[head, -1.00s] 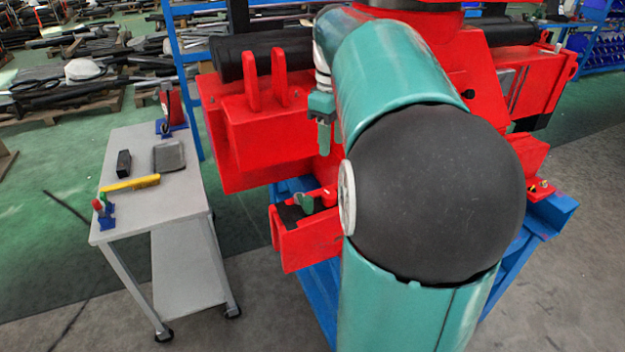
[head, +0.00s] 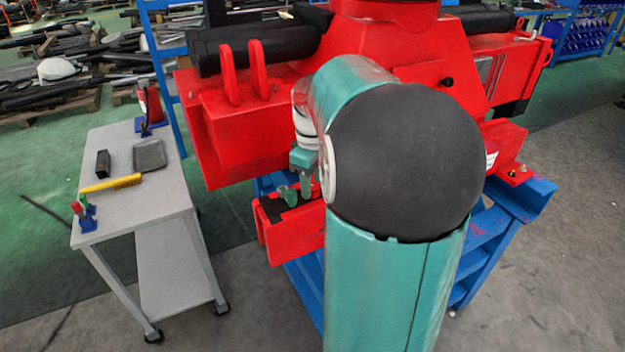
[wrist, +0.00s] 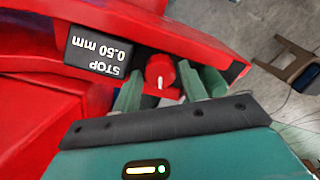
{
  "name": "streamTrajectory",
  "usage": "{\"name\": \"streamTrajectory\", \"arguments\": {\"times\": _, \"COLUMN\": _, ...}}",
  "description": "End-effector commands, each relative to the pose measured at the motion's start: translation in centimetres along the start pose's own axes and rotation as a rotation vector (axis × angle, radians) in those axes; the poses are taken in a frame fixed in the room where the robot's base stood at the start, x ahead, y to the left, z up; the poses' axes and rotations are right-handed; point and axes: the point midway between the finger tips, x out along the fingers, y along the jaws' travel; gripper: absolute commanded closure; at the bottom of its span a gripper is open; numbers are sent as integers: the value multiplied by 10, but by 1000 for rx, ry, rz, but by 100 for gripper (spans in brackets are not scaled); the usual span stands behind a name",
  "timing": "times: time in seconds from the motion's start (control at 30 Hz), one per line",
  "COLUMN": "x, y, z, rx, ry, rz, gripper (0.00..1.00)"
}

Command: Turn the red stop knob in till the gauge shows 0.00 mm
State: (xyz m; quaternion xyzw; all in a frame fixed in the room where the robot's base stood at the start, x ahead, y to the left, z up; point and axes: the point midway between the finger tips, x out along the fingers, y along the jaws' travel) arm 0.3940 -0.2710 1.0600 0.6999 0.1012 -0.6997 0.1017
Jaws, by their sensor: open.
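The red stop knob (wrist: 160,72), with a white mark line, shows in the wrist view between the green fingers of my gripper (wrist: 163,82). The fingers are open, with gaps at the knob's sides; their depth relative to it is hard to tell. The black gauge (wrist: 97,52) is left of the knob and reads "STOP 0.50 mm", upside down in this view. In the head view my gripper (head: 298,188) points down at the low red box (head: 292,240) on the front of the red machine. The knob is not clearly visible there.
A grey cart (head: 145,205) at left holds a yellow tool (head: 110,183), a black block (head: 102,163) and a grey tray (head: 149,155). Blue stand beams (head: 500,225) are under the machine. Red walls border the gripper in the wrist view.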

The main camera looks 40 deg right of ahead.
Motion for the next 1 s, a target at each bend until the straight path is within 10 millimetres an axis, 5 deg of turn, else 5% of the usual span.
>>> {"name": "streamTrajectory", "arguments": {"times": 0.17, "x": 0, "y": 0, "z": 0, "rx": 0, "ry": 0, "rz": 0, "gripper": 57}}
{"name": "streamTrajectory", "arguments": {"times": 0.37, "x": 0, "y": 0, "z": 0, "rx": 0, "ry": 0, "rz": 0, "gripper": 89}}
{"name": "streamTrajectory", "arguments": {"times": 1.0, "x": -1, "y": -1, "z": -1, "rx": 204, "ry": 1, "rz": 0, "gripper": 89}}
